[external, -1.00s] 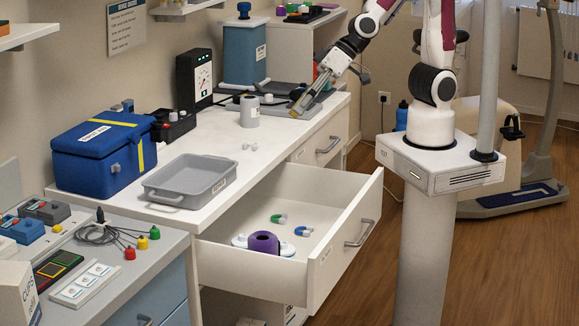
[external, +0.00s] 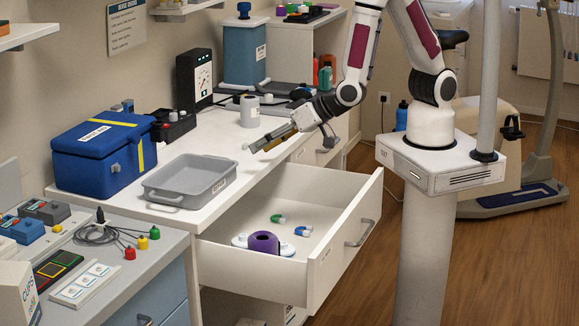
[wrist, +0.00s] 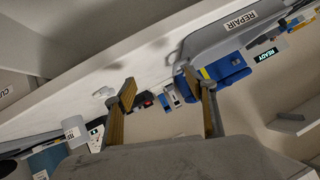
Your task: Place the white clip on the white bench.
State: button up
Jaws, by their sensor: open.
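The small white clip lies on the white bench (external: 215,135), in front of the grey cylinder; in the external view it is mostly hidden by my fingertips. In the wrist view the white clip (wrist: 103,92) shows just left of the left finger, outside the gap between the fingers. My gripper (external: 262,143) is tilted low over the bench's front edge, its tips close to the clip. In the wrist view my gripper (wrist: 158,88) has its two fingers wide apart with nothing between them. Whether a finger touches the clip I cannot tell.
The grey cylinder (external: 249,112) stands just behind my gripper.

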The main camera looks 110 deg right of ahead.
aim_at(271, 153)
jog(key=s+d+f+h, duration=0.1)
jog(key=d+h, duration=0.1)
jog(key=s+d+f+h, duration=0.1)
jog(key=s+d+h, duration=0.1)
jog(key=s+d+f+m+h, duration=0.1)
jog(key=d+f, duration=0.1)
jog(key=d, duration=0.1)
jog(key=shift+s+h, duration=0.25)
jog(key=shift+h, duration=0.15)
jog(key=shift+s+d+f+h, duration=0.1)
jog(key=shift+s+d+h, duration=0.3)
jog(key=shift+s+h, duration=0.25)
jog(key=shift+s+d+f+h, duration=0.1)
jog(key=shift+s+d+h, duration=0.3)
jog(key=shift+s, duration=0.3)
jog(key=shift+w+g, duration=0.1)
jog(key=shift+g, duration=0.2)
jog(key=shift+x, duration=1.2)
jog(key=shift+d, duration=0.1)
jog(key=shift+x, duration=2.5)
jog(key=shift+r, duration=0.15)
jog(key=c, duration=1)
